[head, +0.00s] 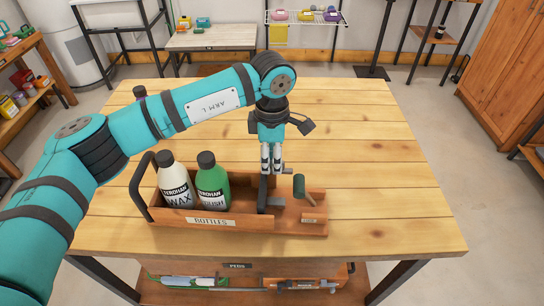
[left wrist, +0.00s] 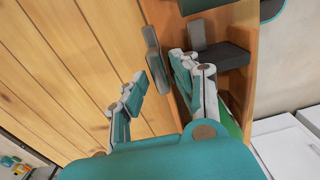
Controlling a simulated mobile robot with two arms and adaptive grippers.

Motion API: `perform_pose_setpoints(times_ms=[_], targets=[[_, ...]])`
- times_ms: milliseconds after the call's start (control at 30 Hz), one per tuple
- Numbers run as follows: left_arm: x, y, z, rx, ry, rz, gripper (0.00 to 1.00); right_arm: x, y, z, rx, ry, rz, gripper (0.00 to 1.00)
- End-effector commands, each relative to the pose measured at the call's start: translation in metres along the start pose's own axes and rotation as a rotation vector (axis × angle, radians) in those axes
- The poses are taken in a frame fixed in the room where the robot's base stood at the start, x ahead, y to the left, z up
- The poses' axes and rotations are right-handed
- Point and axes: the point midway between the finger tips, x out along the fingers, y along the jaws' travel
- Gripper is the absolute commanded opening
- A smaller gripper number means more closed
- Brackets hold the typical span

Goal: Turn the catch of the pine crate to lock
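A reddish-brown wooden crate (head: 180,218) with a BOTTLES label stands near the table's front edge. A white WAX bottle (head: 176,186) and a green bottle (head: 213,188) stand in its left part. My left gripper (head: 271,171) points down over the crate's right part. In the left wrist view its fingers (left wrist: 158,82) are apart, with a flat grey lever (left wrist: 154,54) in line with the gap. I cannot tell whether they touch it. The lever may be the catch. A dark grey block (left wrist: 222,54) sits beside the right finger. My right gripper does not show.
A dark green handle-like piece (head: 300,188) stands at the crate's right end, close to the gripper. A black handle (head: 141,188) rises at its left end. The plank table (head: 390,170) is clear to the right. Another labelled crate (head: 237,266) sits below the tabletop.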

Motion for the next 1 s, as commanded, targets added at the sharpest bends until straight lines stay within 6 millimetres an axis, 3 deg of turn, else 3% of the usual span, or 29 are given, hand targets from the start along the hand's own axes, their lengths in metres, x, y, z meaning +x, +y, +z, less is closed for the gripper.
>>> perform_pose_setpoints(times_ms=[33,200,633,1000], targets=[[0.0,0.0,0.0,0.0,0.0,0.0,0.21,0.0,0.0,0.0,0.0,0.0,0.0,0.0],[0.0,0.0,0.0,0.0,0.0,0.0,0.0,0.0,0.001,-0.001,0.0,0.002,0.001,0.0],[0.001,0.001,0.0,0.038,0.001,0.002,0.0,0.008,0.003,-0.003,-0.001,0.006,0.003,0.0],[0.004,0.001,-0.001,0.288,0.002,0.005,0.0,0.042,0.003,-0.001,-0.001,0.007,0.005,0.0]])
